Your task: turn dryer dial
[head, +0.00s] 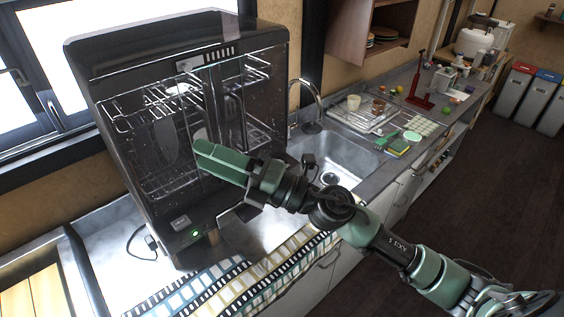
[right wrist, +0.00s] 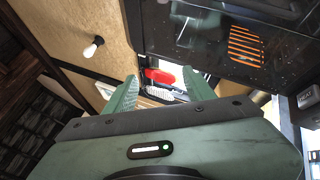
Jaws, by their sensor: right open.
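The dryer (head: 88,115) is a tall dark cabinet with a clear front and wire racks, standing on the counter in the head view. Low on its front are a small pale rectangular panel (head: 181,223) and a green-lit round spot (head: 195,234), which may be the dial; I cannot tell for certain. My right gripper (head: 202,152) is in front of the dryer's clear front, above the panel and lit spot. In the right wrist view its two green fingers (right wrist: 160,92) are apart with nothing held between them. My left gripper is not in view.
A sink (head: 345,160) with a curved faucet lies right of the dryer. A striped cloth (head: 262,275) lies along the counter's front edge. A window is behind, left.

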